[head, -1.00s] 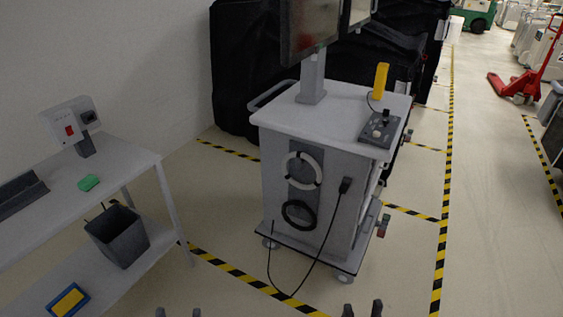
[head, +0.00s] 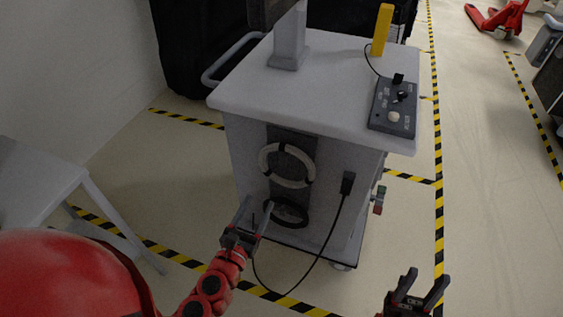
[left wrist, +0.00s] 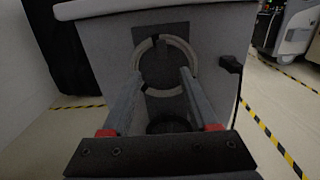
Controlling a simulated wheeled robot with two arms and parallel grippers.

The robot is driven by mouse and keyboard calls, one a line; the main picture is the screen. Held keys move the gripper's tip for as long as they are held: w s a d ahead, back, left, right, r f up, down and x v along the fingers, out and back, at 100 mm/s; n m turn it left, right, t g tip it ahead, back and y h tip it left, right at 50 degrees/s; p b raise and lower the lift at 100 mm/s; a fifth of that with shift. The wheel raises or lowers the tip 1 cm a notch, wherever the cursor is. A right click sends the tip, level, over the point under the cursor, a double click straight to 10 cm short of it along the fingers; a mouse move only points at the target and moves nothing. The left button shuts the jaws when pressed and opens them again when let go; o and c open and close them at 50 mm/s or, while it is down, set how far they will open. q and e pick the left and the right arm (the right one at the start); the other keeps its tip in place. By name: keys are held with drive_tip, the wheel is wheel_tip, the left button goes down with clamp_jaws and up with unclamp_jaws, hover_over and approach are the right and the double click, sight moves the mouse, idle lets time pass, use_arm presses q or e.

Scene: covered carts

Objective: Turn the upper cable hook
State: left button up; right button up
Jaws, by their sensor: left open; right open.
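The cart (head: 235,150) stands ahead of me with a dark plate (head: 289,146) on its front panel. On this plate a white ring-shaped upper cable hook (head: 265,165) sits above a black ring (head: 303,222). My left gripper (head: 256,208) is open and empty, in front of the panel just below and left of the white ring. In the left wrist view the white ring (left wrist: 164,93) shows between and beyond the open fingers (left wrist: 160,85), apart from them. The black ring there (left wrist: 168,124) is partly hidden. My right gripper (head: 427,278) is open and empty, right of the cart.
A black cable hangs from a plug (head: 347,183) on the cart's front, right of the rings. A control box (head: 393,108) and a yellow object (head: 382,30) are on the cart top. A grey table (head: 35,180) stands at the left.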

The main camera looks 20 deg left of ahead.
sight(282, 159)
use_arm(q)
drive_tip(key=w, duration=1.5)
drive_tip(key=shift+d+r, duration=0.15)
drive_tip(key=shift+d, duration=0.15)
drive_tip(key=shift+w+d, duration=0.1)
drive_tip(key=shift+w, duration=0.7)
clamp_jaws()
